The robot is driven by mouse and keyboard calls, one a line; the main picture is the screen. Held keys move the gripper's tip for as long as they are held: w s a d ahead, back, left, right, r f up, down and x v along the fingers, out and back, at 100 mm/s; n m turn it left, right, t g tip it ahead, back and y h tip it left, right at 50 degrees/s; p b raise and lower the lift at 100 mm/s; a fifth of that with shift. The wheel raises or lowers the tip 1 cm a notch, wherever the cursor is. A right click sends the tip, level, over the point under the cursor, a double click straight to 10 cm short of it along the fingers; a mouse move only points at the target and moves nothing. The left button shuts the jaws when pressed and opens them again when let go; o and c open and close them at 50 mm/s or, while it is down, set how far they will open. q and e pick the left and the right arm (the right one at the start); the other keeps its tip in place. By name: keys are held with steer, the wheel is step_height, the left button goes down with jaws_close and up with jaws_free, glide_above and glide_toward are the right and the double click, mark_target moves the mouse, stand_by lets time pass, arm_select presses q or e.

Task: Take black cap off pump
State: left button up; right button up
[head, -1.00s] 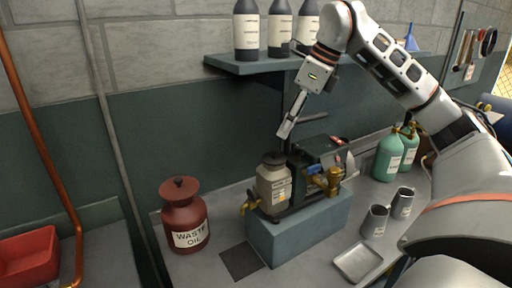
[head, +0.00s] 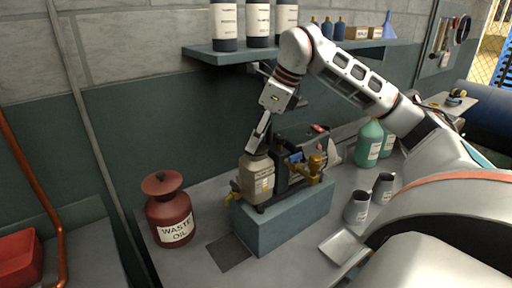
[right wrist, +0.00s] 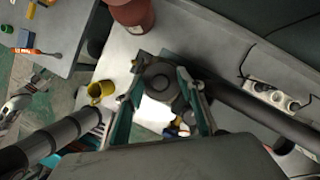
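The pump (head: 300,160) sits on a blue-grey block (head: 290,218) on the bench, with a tan labelled reservoir (head: 257,182) at its left. The round black cap (right wrist: 162,82) on top of the reservoir shows from above in the right wrist view; in the head view my gripper hides most of it. My right gripper (head: 257,143) points down at the top of the reservoir. In the right wrist view its fingers (right wrist: 162,78) stand on either side of the cap and look open; I cannot tell whether they touch it. My left gripper is not in view.
A red waste oil can (head: 170,212) stands left of the block. Two grey cups (head: 357,207), a shallow tray (head: 340,246) and green bottles (head: 369,143) are to the right. A shelf (head: 225,55) with bottles hangs behind. A dark square lies on the bench in front.

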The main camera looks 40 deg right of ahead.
jaws_close()
steer(key=shift+r, duration=0.15)
